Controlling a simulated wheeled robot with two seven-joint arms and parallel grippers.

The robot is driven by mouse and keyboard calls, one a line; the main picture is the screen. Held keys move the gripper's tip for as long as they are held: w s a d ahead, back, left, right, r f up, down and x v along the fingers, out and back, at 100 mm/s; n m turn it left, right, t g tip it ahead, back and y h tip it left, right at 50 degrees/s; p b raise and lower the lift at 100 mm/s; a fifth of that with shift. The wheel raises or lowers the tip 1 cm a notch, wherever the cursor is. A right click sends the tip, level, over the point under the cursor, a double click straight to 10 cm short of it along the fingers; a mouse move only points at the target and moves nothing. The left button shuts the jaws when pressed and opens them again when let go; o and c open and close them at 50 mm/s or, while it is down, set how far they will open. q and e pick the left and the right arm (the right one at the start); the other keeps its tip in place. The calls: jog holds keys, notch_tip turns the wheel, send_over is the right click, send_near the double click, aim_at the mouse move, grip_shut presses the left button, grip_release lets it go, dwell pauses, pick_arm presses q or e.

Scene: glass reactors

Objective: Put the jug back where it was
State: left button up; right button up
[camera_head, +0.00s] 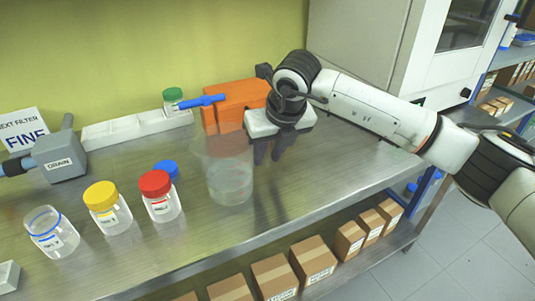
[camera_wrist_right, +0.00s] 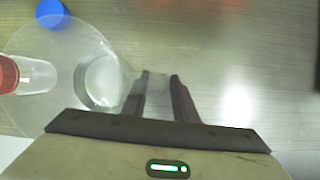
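The clear glass jug (camera_head: 230,182) stands upright on the steel bench, near its middle. In the right wrist view its round rim and base (camera_wrist_right: 100,80) show at the left, seen from above. My right gripper (camera_head: 267,152) points down just right of the jug. Its two dark fingers (camera_wrist_right: 160,85) have a narrow gap between them. A pale, see-through patch lies at the fingertips and may be the jug's handle; I cannot tell whether they grip it. My left gripper is not in view.
Left of the jug stand a red-capped jar (camera_head: 160,195), a yellow-capped jar (camera_head: 107,207) and an open jar (camera_head: 51,231). A blue cap (camera_head: 166,169) lies behind. An orange block (camera_head: 237,103) and green-capped bottle (camera_head: 173,99) are at the back. The bench front is clear.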

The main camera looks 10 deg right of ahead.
jog(key=b+v, duration=0.1)
jog(key=v, duration=1)
jog(key=shift+r, duration=0.25)
jog(key=shift+s+d, duration=0.1)
